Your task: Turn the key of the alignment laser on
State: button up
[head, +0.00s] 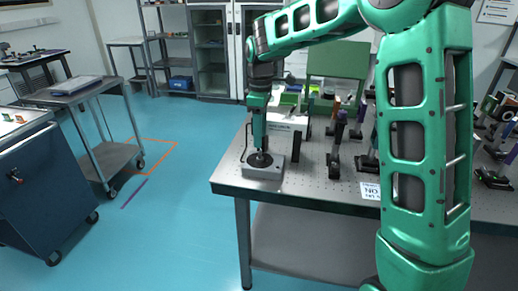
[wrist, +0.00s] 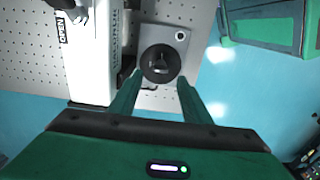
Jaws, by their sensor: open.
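A light grey box (head: 274,173) with a round black key knob (head: 260,160) sits at the near left corner of the perforated optical table. In the wrist view the box (wrist: 185,50) shows a small round button-like spot, and the dark knob (wrist: 160,63) has a raised key bar across its middle. My gripper (head: 259,148) points down just above the knob. In the wrist view my gripper (wrist: 159,82) is open, with one finger on each side of the knob. I cannot tell whether the fingers touch it.
A white lettered housing (wrist: 92,50) stands close beside the box; it also shows in the head view (head: 285,121). Black optic mounts (head: 335,150) stand further right on the table (head: 310,180). The blue floor (head: 170,220) left of the table is clear up to a trolley (head: 75,95).

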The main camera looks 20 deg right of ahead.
aim_at(260, 154)
jog(key=shift+f, duration=2.8)
jog(key=c, duration=1.1)
jog(key=shift+o, duration=0.3)
